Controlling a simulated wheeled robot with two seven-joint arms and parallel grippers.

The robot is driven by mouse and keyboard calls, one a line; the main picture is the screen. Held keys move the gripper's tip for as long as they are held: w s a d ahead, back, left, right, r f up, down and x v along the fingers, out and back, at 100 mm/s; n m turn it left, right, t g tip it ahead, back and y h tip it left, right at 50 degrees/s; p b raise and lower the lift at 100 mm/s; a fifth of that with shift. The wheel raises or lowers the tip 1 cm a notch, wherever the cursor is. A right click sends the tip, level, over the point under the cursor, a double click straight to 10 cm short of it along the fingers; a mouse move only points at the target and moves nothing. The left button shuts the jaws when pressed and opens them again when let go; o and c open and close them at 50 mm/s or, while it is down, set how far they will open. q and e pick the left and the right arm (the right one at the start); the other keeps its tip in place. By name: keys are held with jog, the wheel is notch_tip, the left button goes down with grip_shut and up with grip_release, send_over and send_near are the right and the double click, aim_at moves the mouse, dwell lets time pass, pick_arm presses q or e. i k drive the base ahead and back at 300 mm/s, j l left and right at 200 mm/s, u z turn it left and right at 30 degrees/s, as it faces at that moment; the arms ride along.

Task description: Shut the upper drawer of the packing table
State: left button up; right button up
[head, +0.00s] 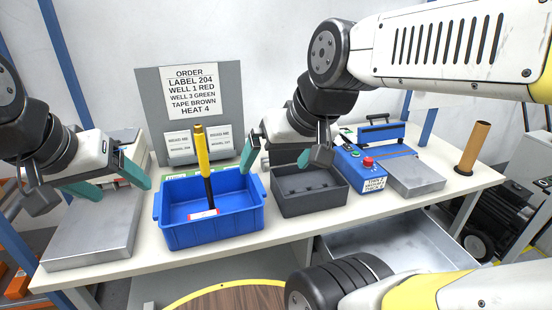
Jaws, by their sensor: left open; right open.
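The packing table (462,187) has a white top and spans the view. A grey metal drawer (385,254) under its right half is pulled out towards me, and its empty inside shows. Part of its near side is hidden behind my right arm and dark joint. My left gripper (122,188) is open and empty above the left end of the table, over a metal plate. My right gripper (275,165) is open and empty above the grey bin, well above and left of the drawer. Neither gripper touches the drawer.
A blue bin (213,231) holding a yellow-and-black upright tool (203,165) and a grey bin (309,201) stand on the table. A blue machine with a red button (367,162) and a brown roll (472,148) stand right. A round wooden top (228,300) is in front.

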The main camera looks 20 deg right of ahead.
aim_at(409, 240)
jog(key=z, duration=2.45)
jog(key=j, duration=0.35)
jog(key=i+j, duration=0.1)
jog(key=j, duration=0.2)
